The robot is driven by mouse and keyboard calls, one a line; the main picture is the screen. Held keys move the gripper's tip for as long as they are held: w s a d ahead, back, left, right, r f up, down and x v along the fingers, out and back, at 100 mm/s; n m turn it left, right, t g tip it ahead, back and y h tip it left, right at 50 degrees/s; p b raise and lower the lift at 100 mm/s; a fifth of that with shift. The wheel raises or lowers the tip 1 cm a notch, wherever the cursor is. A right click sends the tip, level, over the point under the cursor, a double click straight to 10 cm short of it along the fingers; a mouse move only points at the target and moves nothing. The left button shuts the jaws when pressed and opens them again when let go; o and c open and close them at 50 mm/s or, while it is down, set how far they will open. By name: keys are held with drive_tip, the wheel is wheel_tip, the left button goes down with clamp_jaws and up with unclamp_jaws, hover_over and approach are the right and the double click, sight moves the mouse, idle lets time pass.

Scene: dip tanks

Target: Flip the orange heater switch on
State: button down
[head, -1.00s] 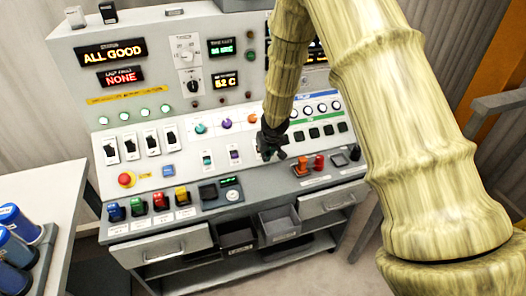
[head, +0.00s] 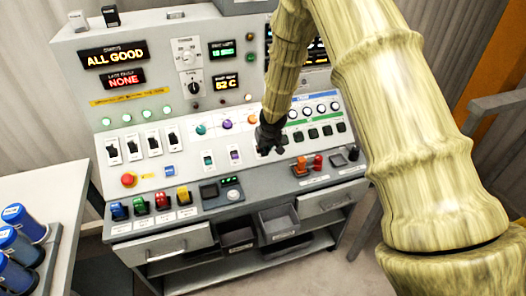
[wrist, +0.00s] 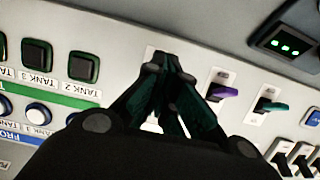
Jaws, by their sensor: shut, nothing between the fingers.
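My gripper (head: 268,149) is shut and empty, its fingertips close to the sloped panel, right of the purple switch (head: 235,157). In the wrist view my gripper (wrist: 167,68) covers most of a white switch plate (wrist: 149,52) in the same row as the purple switch (wrist: 222,91) and the teal switch (wrist: 270,105). An orange knob (head: 252,118) sits above that row in the head view. No orange lever shows in the row; the lever on the covered plate is hidden behind my fingers. Whether the fingers touch it, I cannot tell.
Black square buttons (wrist: 84,67) and blue-ringed buttons (wrist: 38,113) are left of my fingers in the wrist view. On the lower ledge are an orange lever (head: 300,165) and a red lever (head: 318,161). A red emergency button (head: 128,180) is at the left.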

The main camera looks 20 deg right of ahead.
drive_tip(key=shift+s+f, duration=0.3)
drive_tip(key=shift+f, duration=0.2)
drive_tip(key=shift+s, duration=0.25)
drive_tip(key=shift+s+r, duration=0.45)
drive_tip(key=shift+s, duration=0.2)
drive_tip(key=shift+s+r, duration=0.4)
drive_tip(key=shift+s, duration=0.2)
drive_tip(key=shift+d+r, duration=0.1)
drive_tip(key=w+p+v, duration=0.1)
drive_tip(key=p+v, duration=0.3)
drive_tip(key=v, duration=0.3)
drive_tip(key=shift+r+p, duration=0.3)
drive_tip(key=shift+p, duration=0.05)
drive_tip(key=shift+s, duration=0.1)
